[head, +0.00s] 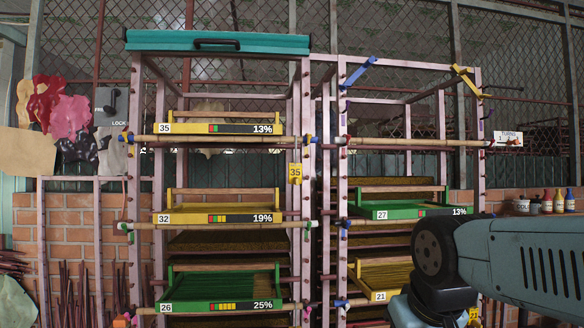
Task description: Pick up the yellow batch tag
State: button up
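A small yellow batch tag (295,173) marked 35 hangs on the pink post between the two racks, a little above the middle of the picture. It hangs upright and nothing covers it. My arm enters from the lower right, in front of the right rack and well apart from the tag. My gripper's fingers do not show. A second small yellow piece (473,314) shows partly at the bottom edge, beside my arm; I cannot tell what it is.
The left rack holds trays marked 35 (220,129), 32 (220,219) and 26 (220,307). The right rack holds trays 27 (405,214) and 21 (381,296). Poles with coloured ends cross the rack fronts. Bottles (558,200) stand on the right. Space before the tag looks clear.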

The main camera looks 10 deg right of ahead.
aim_at(294, 170)
jog(key=z, duration=0.1)
jog(key=k, duration=1)
jog(key=u, duration=0.65)
jog(key=i, duration=1)
